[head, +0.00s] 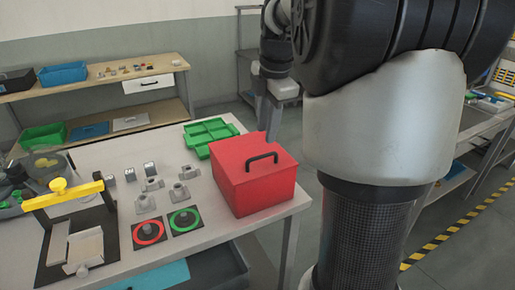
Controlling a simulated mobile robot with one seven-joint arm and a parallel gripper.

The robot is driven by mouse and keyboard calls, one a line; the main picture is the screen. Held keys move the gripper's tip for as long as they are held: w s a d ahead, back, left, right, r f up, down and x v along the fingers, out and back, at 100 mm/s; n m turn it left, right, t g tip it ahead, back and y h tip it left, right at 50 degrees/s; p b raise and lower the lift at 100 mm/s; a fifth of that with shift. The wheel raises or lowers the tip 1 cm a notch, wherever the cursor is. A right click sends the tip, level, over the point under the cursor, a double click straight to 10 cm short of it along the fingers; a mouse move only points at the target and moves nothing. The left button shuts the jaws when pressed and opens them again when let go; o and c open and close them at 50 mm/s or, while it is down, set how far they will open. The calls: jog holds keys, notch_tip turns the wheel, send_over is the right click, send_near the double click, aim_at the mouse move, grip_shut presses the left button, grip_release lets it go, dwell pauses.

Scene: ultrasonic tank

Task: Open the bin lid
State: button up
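The bin is a red box (252,195) at the right end of the grey worktable. Its red lid (238,153) lies flat on top and looks shut. A black bar handle (262,161) stands on the lid. My arm fills the right half of the head view. No gripper fingers can be made out clearly there, and nothing touches the lid or handle.
A green divided tray (210,135) sits just behind the bin. Red (148,233) and green (185,220) ring pads and several small grey metal parts lie to its left. A yellow-topped fixture (62,190) stands at the left. A shelf bench (100,84) stands behind.

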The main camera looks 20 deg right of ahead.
aim_at(263, 155)
jog(key=f, duration=0.2)
jog(key=w+f, duration=0.1)
jog(key=f, duration=0.4)
jog(key=shift+w+f+b, duration=0.25)
jog(key=shift+f+b, duration=0.05)
jog(key=shift+b, duration=0.1)
grip_shut()
